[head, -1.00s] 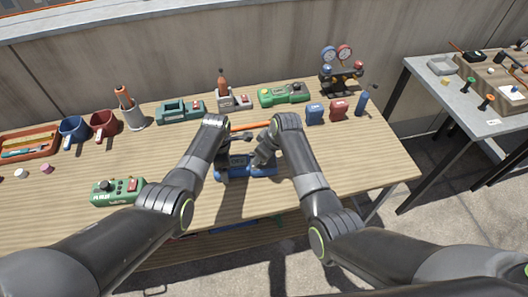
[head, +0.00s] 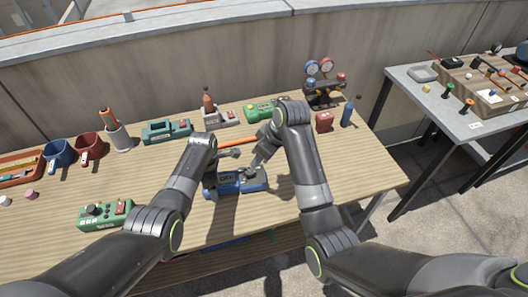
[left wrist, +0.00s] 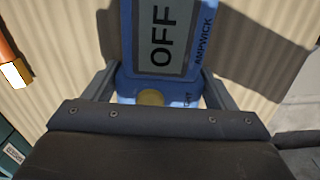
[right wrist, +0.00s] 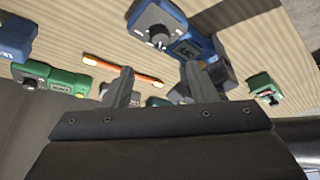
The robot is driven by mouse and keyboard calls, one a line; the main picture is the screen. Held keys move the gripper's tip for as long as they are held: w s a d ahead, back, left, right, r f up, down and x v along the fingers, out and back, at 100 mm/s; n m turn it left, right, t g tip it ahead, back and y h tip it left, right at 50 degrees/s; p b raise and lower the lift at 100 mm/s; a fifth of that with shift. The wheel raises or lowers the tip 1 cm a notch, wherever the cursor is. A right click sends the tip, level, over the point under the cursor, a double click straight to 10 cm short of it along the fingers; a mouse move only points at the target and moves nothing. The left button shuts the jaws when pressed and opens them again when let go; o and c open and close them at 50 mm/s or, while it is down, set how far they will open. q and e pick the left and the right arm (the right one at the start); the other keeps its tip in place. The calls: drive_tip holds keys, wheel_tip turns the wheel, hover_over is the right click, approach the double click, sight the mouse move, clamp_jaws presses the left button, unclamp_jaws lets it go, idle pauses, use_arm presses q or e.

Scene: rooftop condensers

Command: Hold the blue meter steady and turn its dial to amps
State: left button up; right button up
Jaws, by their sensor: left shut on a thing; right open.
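The blue meter (head: 240,183) lies on the wooden table. Its display (left wrist: 163,32) reads OFF in the left wrist view. My left gripper (head: 210,180) is shut on the meter's display end, with one finger on each side of the body (left wrist: 126,45). My right gripper (head: 258,160) is open and empty, above the table just behind the meter. Its fingers (right wrist: 155,90) are apart from the dial.
An orange stick (head: 238,144) lies behind the meter. Green devices stand at the front left (head: 105,215) and back (head: 167,131). A gauge set (head: 322,88), red box (head: 324,121) and blue bottle (head: 347,115) stand back right. The table right of the meter is clear.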

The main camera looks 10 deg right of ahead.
sight(250, 171)
drive_tip(key=shift+r, duration=0.15)
use_arm(q)
drive_tip(key=shift+w, duration=0.1)
use_arm(e)
drive_tip(key=w+a+f+n, duration=0.1)
drive_tip(key=f, duration=0.2)
drive_tip(key=w+a+f+n+g, duration=0.1)
drive_tip(key=f+n, duration=0.1)
drive_tip(key=f, duration=0.2)
drive_tip(key=w+a+f+n, duration=0.1)
drive_tip(key=f, duration=0.3)
drive_tip(key=shift+w+a+n+g+y, duration=0.1)
drive_tip(key=shift+a+n+g+y, duration=0.05)
drive_tip(key=shift+n+g+y, duration=0.2)
idle(0.4)
